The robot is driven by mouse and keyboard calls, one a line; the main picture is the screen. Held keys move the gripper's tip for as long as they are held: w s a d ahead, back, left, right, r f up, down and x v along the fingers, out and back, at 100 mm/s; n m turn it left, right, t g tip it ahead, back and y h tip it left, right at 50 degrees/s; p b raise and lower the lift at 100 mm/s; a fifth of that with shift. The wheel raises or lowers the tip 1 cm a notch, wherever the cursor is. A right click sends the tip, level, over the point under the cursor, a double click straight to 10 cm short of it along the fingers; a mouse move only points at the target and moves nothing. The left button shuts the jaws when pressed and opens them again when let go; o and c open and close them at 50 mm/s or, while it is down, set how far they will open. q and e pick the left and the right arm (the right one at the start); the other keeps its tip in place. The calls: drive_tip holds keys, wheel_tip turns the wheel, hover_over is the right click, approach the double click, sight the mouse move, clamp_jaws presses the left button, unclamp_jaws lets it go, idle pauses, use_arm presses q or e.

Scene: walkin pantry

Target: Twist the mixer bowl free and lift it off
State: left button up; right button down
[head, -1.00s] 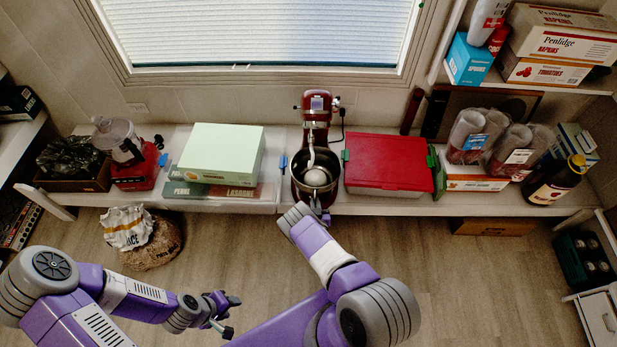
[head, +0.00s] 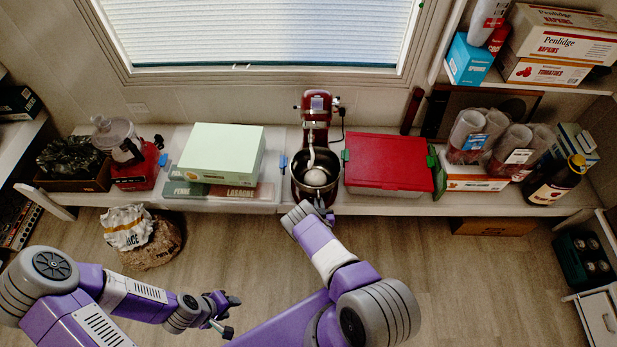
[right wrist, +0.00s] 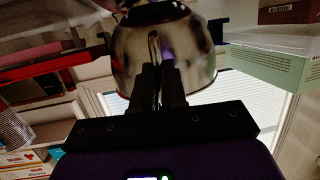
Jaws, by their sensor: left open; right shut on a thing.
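The red stand mixer (head: 316,112) stands upright on the low shelf under the window. Its steel bowl (head: 317,178) sits below the mixer head, with a pale lump and the mixing tool inside. The bowl (right wrist: 165,55) fills the upper middle of the right wrist view. My right gripper (right wrist: 160,82) is shut on the bowl's handle (right wrist: 154,48) at the bowl's front side. In the head view my right wrist hides most of that grip. My left gripper (head: 226,314) is open and empty, low over the floor, well away from the mixer.
A red-lidded box (head: 388,162) stands close to the mixer's right. A pale green box (head: 220,152) stands to its left. A food processor (head: 130,160) is further left. Sacks (head: 140,236) sit on the floor at left.

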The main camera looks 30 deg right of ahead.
drive_tip(key=shift+d, duration=0.15)
drive_tip(key=shift+s+d, duration=0.25)
drive_tip(key=shift+d, duration=0.4)
drive_tip(key=shift+d, duration=0.1)
drive_tip(key=shift+s+d, duration=0.2)
drive_tip(key=shift+d, duration=0.4)
drive_tip(key=shift+d, duration=0.15)
drive_tip(key=shift+s+d, duration=0.15)
drive_tip(key=shift+d, duration=0.5)
